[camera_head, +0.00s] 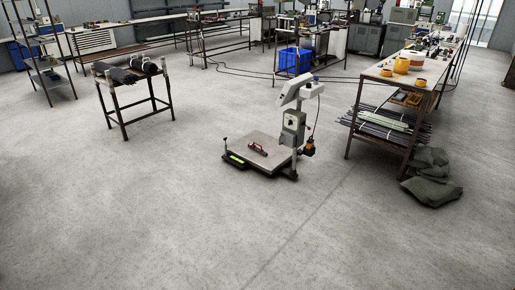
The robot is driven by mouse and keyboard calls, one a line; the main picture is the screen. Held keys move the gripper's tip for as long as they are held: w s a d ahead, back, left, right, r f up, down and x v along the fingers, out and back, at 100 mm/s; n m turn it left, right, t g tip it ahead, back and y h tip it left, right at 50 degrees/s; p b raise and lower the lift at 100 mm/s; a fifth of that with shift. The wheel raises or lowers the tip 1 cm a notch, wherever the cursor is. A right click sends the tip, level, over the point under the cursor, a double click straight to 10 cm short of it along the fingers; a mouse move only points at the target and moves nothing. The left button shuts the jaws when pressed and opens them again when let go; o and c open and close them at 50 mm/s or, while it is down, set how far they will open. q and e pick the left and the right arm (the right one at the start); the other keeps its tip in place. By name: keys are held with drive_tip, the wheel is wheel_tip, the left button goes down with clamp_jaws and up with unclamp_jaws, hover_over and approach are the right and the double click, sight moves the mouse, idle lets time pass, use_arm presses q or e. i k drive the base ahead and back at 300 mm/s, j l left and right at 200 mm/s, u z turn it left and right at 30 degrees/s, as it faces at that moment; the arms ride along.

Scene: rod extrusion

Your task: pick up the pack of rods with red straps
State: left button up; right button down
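Neither of my grippers is in view. Several rods (378,131), dark with some pale green or whitish ones, lie on the lower shelf of the workbench at the right. Dark, roughly cylindrical bundles (122,76) lie on the small table (128,101) at the left; they are too small to make out. I cannot make out red straps on any of these. A small red and dark object (257,149) lies on the platform of the floor scale; I cannot tell what it is.
The floor scale (269,141) with its upright column (294,125) stands mid-floor. The right workbench (421,81) carries yellow containers (402,65). Grey-green sacks (431,182) lie beside it. A blue crate (294,60) and cables lie farther back. The near floor is clear.

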sight(251, 146)
drive_tip(key=i+u, duration=0.4)
drive_tip(key=i, duration=1.65)
drive_tip(key=i+z, duration=0.1)
drive_tip(key=i, duration=0.45)
drive_tip(key=i+j+z, duration=0.1)
drive_tip(key=i, duration=0.4)
drive_tip(key=i+j+z, duration=0.1)
drive_tip(key=i+j, duration=0.15)
drive_tip(key=i, duration=0.3)
drive_tip(key=i+j+z, duration=0.3)
drive_tip(key=i+z, duration=0.15)
drive_tip(key=i, duration=0.15)
drive_tip(key=i+j+z, duration=0.95)
drive_tip(key=j, duration=0.2)
